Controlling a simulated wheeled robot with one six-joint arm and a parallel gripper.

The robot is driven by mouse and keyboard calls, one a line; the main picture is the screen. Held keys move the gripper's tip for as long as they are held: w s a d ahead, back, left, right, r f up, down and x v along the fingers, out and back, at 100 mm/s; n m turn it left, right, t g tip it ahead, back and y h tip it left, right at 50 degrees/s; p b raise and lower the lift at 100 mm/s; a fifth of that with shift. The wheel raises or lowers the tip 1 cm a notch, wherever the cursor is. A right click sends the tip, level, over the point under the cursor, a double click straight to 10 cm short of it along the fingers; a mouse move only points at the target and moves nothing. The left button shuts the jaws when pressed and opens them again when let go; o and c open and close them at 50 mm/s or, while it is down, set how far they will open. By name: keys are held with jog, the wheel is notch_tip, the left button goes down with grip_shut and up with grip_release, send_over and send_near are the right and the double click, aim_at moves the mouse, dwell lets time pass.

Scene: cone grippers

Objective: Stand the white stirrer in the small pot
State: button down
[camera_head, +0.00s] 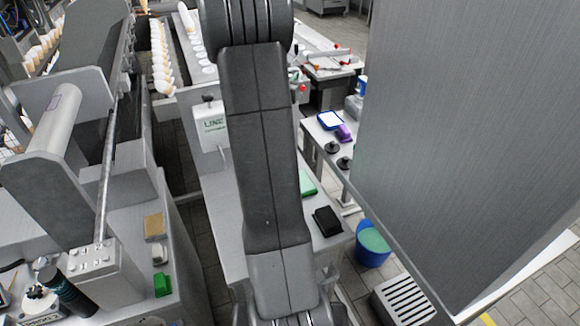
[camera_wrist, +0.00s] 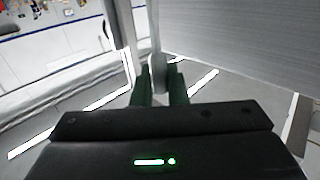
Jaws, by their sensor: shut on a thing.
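My gripper (camera_wrist: 160,86) shows in the wrist view, its two dark green fingers close together. They are shut on a thin pale grey-white stick, which I take to be the white stirrer (camera_wrist: 155,38). The stirrer runs from between the fingers up to the top edge of the picture, with a wider part close to the fingers. In the head view my arm fills the middle, and my gripper and the stirrer are out of sight below the frame. I cannot pick out the small pot in either view.
A large grey panel (camera_head: 470,130) blocks the right side. A bench (camera_head: 190,290) with machinery stands at the left. A grey table (camera_head: 228,245) behind my arm carries a black box (camera_head: 327,221). A blue bin (camera_head: 371,256) and a slotted grey box (camera_head: 404,303) stand on the floor.

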notch_tip(320, 180, down, 6)
jog(key=b, duration=0.5)
jog(key=shift+f+b, duration=0.15)
jog(key=shift+b, duration=0.15)
jog(key=shift+f, duration=5.05)
jog(key=shift+f+b, duration=0.25)
jog(key=shift+b, duration=0.15)
jog(key=c, duration=1.4)
grip_release()
jog(key=shift+r, duration=0.15)
jog(key=shift+c, duration=0.2)
